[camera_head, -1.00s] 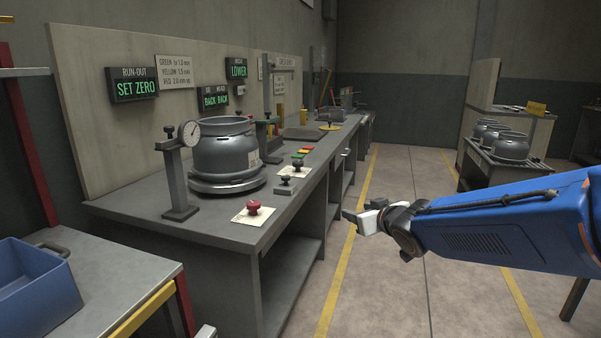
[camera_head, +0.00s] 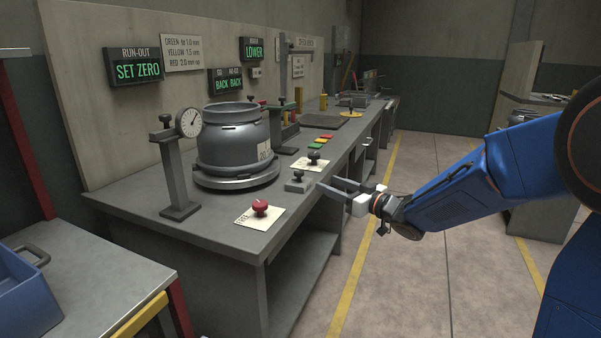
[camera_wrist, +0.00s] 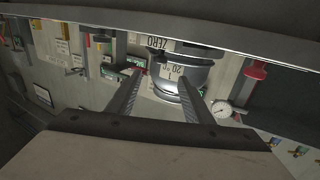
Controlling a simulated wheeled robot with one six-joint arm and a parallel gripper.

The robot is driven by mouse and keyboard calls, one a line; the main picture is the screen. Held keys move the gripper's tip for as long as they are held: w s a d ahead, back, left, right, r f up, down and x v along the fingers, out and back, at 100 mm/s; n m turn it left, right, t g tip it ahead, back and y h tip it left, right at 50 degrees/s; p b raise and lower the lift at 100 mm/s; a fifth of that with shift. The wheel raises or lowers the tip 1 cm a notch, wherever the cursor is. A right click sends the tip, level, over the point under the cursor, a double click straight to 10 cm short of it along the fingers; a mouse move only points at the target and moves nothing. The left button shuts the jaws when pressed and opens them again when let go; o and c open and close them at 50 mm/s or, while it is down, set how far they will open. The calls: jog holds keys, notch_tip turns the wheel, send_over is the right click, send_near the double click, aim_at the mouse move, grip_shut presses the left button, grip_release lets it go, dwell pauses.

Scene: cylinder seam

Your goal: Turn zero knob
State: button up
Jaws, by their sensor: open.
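A red knob (camera_head: 260,207) stands on a white card near the front edge of the bench (camera_head: 225,234). A dark knob (camera_head: 313,157) stands on another white card further along. The print on both cards is too small to read in the head view. A card reading ZERO (camera_wrist: 158,43) shows upside down in the wrist view; I cannot tell which knob it belongs to. My gripper (camera_head: 328,184) is open and empty at the bench's front edge, apart from both knobs. Its fingers (camera_wrist: 160,75) point toward the bench in the wrist view.
A grey cylinder (camera_head: 232,140) sits on a round base, with a dial gauge (camera_head: 189,123) on a post beside it. A small grey block (camera_head: 298,183) stands between the cards. A sign (camera_head: 138,68) reads SET ZERO. Clear floor (camera_head: 400,280) lies right of the bench.

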aim_at(302, 173)
jog(key=x, duration=1.4)
jog(key=shift+w+a, duration=0.15)
jog(key=shift+w, duration=0.05)
jog(key=c, duration=1.1)
